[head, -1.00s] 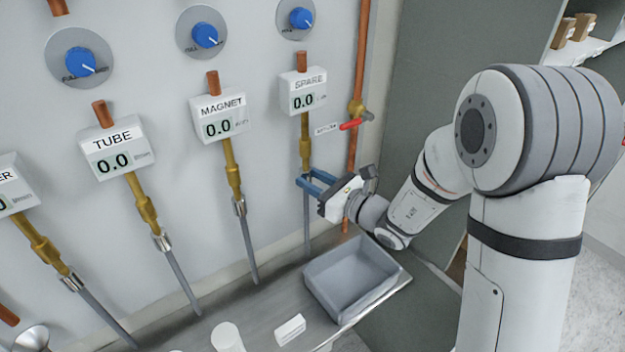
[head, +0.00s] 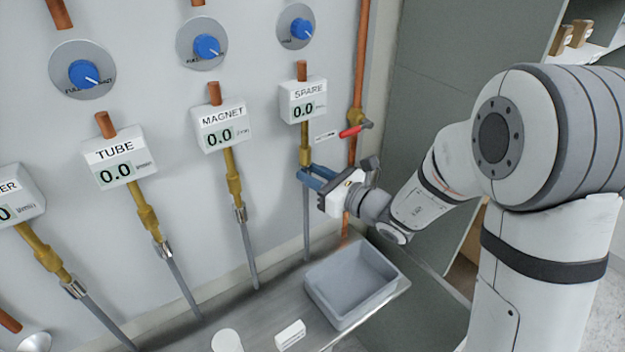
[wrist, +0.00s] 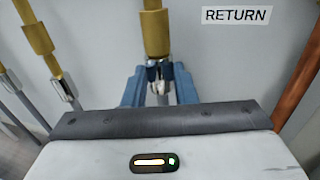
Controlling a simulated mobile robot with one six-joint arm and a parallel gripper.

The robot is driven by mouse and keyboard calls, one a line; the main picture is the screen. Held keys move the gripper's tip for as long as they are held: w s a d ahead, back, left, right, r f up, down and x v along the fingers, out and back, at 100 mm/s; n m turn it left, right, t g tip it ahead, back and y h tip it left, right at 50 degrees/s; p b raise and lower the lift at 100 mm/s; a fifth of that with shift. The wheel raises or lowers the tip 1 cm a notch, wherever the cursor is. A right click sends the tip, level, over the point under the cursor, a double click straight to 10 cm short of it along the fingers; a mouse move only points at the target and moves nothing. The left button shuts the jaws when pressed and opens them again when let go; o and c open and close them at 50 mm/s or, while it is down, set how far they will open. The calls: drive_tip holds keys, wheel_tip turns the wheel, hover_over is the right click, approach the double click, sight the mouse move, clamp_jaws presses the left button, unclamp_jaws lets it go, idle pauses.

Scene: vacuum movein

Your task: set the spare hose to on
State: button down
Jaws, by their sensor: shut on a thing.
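The spare hose (head: 306,235) is a thin grey hose hanging below the brass fitting (head: 305,148) of the SPARE meter (head: 303,102), which reads 0.0. My gripper (head: 306,175) is at the top of this hose, just under the brass. In the wrist view, the blue fingers of my gripper (wrist: 160,75) are shut on the metal hose end, one on each side. The brass fitting (wrist: 155,35) is directly above, in line with it. The fingers partly hide the joint, so I cannot tell whether hose and fitting are connected.
A red valve handle (head: 351,131) on a copper pipe is right of the SPARE line; a RETURN label (wrist: 237,15) shows nearby. The MAGNET hose (head: 248,250) hangs to the left. A grey bin (head: 325,303) and a small white block (head: 290,335) are on the bench below.

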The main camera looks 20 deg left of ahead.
drive_tip(key=shift+w+r, duration=0.1)
drive_tip(key=shift+r, duration=0.2)
drive_tip(key=c, duration=1.5)
unclamp_jaws()
drive_tip(key=shift+c, duration=0.2)
drive_tip(key=o, duration=0.4)
drive_tip(key=shift+f, duration=0.1)
drive_tip(key=b+v, duration=0.2)
drive_tip(key=v, duration=0.6)
